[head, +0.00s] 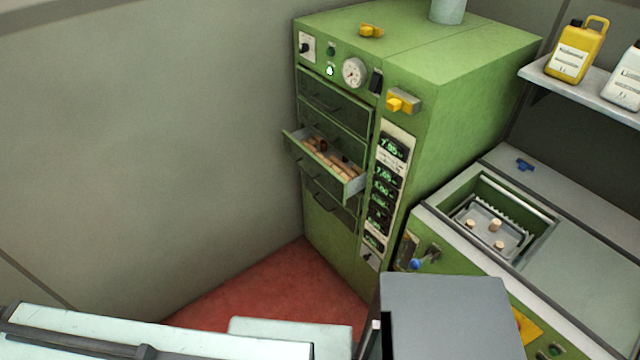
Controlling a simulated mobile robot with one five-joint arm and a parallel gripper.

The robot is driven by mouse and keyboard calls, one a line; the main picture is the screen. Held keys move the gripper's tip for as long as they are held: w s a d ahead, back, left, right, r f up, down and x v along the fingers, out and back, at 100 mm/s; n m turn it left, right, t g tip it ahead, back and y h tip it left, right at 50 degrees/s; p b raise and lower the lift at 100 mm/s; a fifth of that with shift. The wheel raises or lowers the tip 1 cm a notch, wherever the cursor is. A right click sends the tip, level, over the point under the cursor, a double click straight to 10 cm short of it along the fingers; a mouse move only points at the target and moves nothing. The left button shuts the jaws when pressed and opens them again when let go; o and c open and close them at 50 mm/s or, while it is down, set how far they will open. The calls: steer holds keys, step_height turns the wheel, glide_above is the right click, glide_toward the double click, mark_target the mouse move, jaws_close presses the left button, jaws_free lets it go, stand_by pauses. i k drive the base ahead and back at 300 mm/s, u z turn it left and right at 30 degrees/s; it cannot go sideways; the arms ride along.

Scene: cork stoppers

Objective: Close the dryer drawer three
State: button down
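The green dryer (455,95) stands in the corner against the wall. One of its drawers (356,188) is pulled out to the left, with several tan cork pieces and a darker item inside. It appears to be the third from the top, though no drawer number is readable. A shut drawer (335,108) sits above it, and another shut drawer (328,200) with a dark handle sits below. My gripper is not in view.
Several green displays (385,190) run beside the drawers. A yellow-handled latch (402,102) juts from the dryer front. At right, a bench has a recessed basin (540,222) holding corks. Red floor (275,290) lies open before the dryer. Jugs stand on a shelf (590,90).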

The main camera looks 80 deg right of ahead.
mark_target(341, 180)
steer(key=u, duration=0.2)
steer(key=i, duration=1)
